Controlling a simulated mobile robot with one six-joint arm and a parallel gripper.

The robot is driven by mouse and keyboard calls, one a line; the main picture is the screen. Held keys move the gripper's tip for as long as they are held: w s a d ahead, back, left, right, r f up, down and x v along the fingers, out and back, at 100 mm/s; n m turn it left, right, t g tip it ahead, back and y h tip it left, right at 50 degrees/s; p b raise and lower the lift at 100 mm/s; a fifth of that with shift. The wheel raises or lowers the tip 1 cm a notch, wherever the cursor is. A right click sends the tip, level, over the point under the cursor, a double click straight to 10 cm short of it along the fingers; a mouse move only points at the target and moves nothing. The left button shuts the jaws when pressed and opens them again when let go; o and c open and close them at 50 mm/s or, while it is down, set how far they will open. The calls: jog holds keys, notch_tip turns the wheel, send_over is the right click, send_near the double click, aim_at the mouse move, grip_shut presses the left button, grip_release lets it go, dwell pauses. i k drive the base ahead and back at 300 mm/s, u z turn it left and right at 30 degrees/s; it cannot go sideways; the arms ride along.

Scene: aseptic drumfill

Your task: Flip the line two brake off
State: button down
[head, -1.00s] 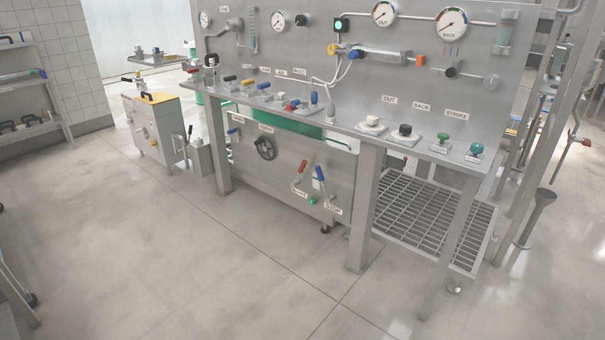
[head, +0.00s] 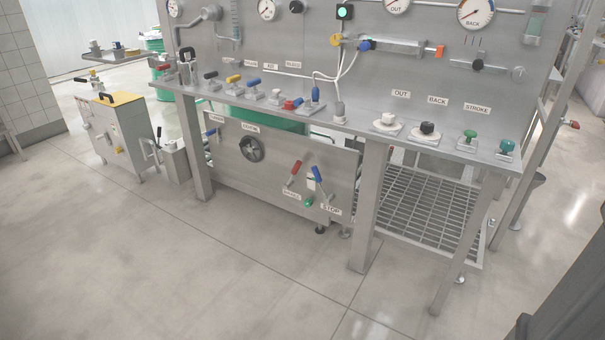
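My gripper does not show in the head view. No switch or lever in view carries a label that I can read as line two brake. On the lower front panel (head: 235,172) are a red-handled lever (head: 295,170) and a blue-handled lever (head: 320,175), both tilted. The label by the blue lever reads STOP. The label under the red one is too small to read surely. A row of toggle levers stands on the bench top, among them a black one (head: 211,75), a yellow one (head: 234,79) and a blue one (head: 254,82); their small labels are unclear.
The steel bench (head: 365,138) carries white, black and green knobs by OUT, BACK and STROKE labels. A grated shelf (head: 420,215) lies below at right. A yellow-topped cabinet (head: 120,135) stands at left. The floor (head: 200,270) in front is clear.

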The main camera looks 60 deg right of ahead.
aim_at(294, 174)
jog(key=z, duration=0.2)
jog(key=i, duration=0.8)
jog(key=z, duration=0.6)
jog(key=i, duration=0.5)
jog(key=z, duration=0.15)
